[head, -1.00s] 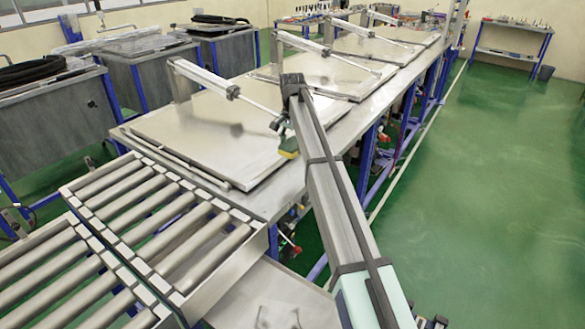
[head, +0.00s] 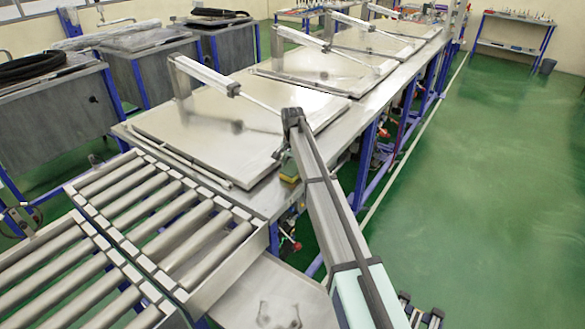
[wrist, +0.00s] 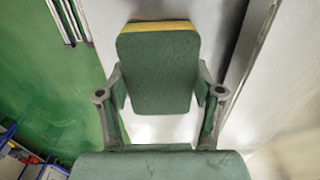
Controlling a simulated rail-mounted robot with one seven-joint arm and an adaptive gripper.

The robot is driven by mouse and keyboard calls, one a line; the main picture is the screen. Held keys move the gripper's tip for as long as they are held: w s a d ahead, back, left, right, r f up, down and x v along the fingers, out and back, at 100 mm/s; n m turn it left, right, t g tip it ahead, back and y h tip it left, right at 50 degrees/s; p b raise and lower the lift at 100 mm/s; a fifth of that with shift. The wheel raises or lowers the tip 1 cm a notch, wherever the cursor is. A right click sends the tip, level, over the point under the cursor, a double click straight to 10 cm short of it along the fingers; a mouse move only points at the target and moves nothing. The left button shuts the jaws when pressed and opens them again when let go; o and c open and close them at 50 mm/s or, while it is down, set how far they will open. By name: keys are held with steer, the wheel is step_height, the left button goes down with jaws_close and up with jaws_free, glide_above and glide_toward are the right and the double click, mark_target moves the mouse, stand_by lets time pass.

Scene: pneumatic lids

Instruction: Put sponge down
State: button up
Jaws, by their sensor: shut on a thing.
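The sponge (wrist: 158,75) is green with a yellow layer along its far edge. In the wrist view it sits between the two fingers of my gripper (wrist: 160,92), which press on its left and right sides. In the head view the sponge (head: 290,167) shows small at the end of my arm. It is at the near right edge of the steel table (head: 268,203), beside the closest metal lid (head: 200,115). My gripper is mostly hidden behind my arm in the head view. I cannot tell whether the sponge touches the table.
A pneumatic cylinder (head: 207,76) with a thin rod slants over the closest lid. More lids (head: 325,68) lie farther along the table. A roller conveyor (head: 160,215) joins the table's near end. Green floor (head: 465,190) lies open to the right.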

mark_target(293, 168)
steer(key=shift+f, duration=0.2)
steer(key=o, duration=1.2)
steer(key=shift+r, duration=0.1)
step_height(293, 168, up, 12)
steer(key=b, duration=0.3)
steer(key=shift+b, duration=0.3)
